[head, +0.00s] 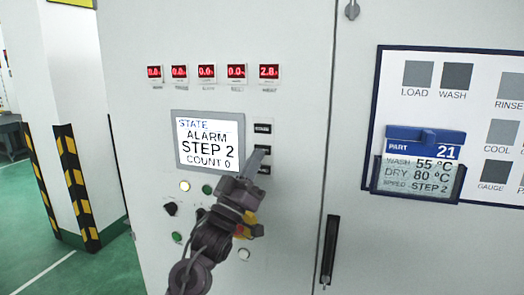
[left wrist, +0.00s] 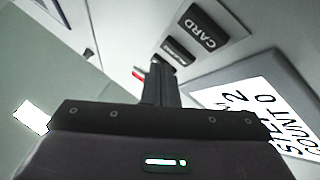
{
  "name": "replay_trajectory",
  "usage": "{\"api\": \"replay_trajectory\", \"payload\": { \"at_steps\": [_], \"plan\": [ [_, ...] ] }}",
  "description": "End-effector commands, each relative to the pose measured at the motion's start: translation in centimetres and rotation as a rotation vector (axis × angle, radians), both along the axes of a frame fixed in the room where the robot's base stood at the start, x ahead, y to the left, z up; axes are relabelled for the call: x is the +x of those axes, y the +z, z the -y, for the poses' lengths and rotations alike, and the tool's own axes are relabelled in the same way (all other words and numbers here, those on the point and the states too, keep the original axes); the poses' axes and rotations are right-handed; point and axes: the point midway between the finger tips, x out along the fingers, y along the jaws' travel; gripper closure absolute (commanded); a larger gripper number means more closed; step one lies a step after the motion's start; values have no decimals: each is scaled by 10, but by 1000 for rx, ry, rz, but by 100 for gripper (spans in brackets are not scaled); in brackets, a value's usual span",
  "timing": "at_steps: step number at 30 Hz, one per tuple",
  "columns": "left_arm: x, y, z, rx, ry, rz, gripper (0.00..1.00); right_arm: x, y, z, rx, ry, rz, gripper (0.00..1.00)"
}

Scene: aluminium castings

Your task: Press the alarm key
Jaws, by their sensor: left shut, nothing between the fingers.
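A column of dark keys (head: 262,128) sits just right of the screen (head: 183,155) on the pale machine panel. Their labels are too small to read in the head view. In the left wrist view, one key reads CARD (left wrist: 200,28), and a smaller-looking key (left wrist: 178,50) beside it is unreadable. I cannot tell which is the alarm key. My left gripper (head: 259,157) is shut and empty, its tips over the middle of the column and partly hiding it. Its fingers (left wrist: 160,72) also hide part of the panel. Contact cannot be told. My right gripper is out of view.
The screen reads STATE, ALARM, STEP 2, COUNT 0. Red number displays (head: 207,72) line the panel above. Lamps and knobs (head: 170,209) lie below, partly behind my arm. A card holder (head: 417,180) and a black door handle (head: 329,250) are to the right.

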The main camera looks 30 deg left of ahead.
Motion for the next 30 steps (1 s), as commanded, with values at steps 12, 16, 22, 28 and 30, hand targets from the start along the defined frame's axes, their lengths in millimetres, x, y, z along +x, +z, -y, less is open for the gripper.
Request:
{"api": "replay_trajectory", "payload": {
  "at_steps": [12,16,22,28,30],
  "plan": [
    [8,1,-2,0,0,0,100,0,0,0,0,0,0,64],
    [8,0,-2,0,0,0,100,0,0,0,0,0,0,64],
    [8,0,-2,0,0,0,100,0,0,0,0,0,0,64],
    [10,0,-2,0,0,0,100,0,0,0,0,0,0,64],
    [11,0,-3,0,0,0,100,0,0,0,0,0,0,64]
  ]
}}
